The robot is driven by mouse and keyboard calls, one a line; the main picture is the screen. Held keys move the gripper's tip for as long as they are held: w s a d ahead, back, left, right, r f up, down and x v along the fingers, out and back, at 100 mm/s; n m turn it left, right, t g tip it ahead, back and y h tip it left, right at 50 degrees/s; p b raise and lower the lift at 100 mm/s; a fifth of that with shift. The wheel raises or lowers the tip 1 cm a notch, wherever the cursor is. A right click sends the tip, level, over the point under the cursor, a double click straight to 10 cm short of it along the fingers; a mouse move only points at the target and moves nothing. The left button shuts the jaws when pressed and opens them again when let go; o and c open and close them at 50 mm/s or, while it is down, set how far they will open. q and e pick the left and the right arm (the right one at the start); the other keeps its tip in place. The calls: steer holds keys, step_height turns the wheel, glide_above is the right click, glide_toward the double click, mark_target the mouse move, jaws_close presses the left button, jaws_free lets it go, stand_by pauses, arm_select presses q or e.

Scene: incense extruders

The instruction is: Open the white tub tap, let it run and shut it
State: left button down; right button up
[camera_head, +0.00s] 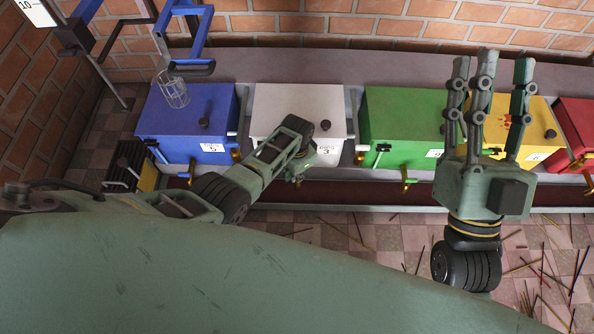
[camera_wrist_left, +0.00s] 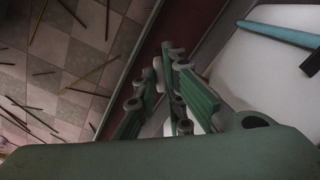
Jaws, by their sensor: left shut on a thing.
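The white tub (camera_head: 290,102), marked 3, stands on the bench between the blue and green tubs. My left gripper (camera_head: 304,166) reaches to its lower front and is shut at its tap, which the fingers mostly hide. In the left wrist view the closed fingers (camera_wrist_left: 172,62) are close together beside the white tub's side (camera_wrist_left: 258,78); the piece between them is hard to make out. I cannot tell whether anything runs from the tap. My right gripper (camera_head: 490,85) is raised in front of the green and yellow tubs, fingers spread and empty.
Blue (camera_head: 188,115), green (camera_head: 398,115), yellow (camera_head: 530,125) and red (camera_head: 578,118) tubs line the bench, with brass taps jutting from their fronts. A clear wire-like cup (camera_head: 174,90) is on the blue tub. Incense sticks (camera_head: 548,265) litter the tiled floor.

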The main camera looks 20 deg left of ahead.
arm_select(q)
steer(key=shift+n+p, duration=0.3)
steer(key=shift+n, duration=1.1)
arm_select(e)
steer(key=shift+w+a+f+g+h, duration=0.15)
steer(key=shift+w+f+g, duration=0.4)
steer(key=shift+f, duration=0.3)
steer(key=shift+w+d+f+g+h, duration=0.1)
steer(key=shift+w+f+g, duration=0.5)
steer(key=shift+f, duration=0.2)
steer(key=shift+w+a+f+g+h, duration=0.15)
steer(key=shift+w+f+g, duration=0.4)
steer(key=shift+f, duration=0.3)
arm_select(q)
steer(key=c, duration=1.8)
jaws_free()
steer(key=shift+c, duration=0.2)
steer(key=shift+r, duration=0.1)
arm_select(e)
steer(key=shift+d, duration=0.1)
arm_select(q)
step_height(320, 180, up, 12)
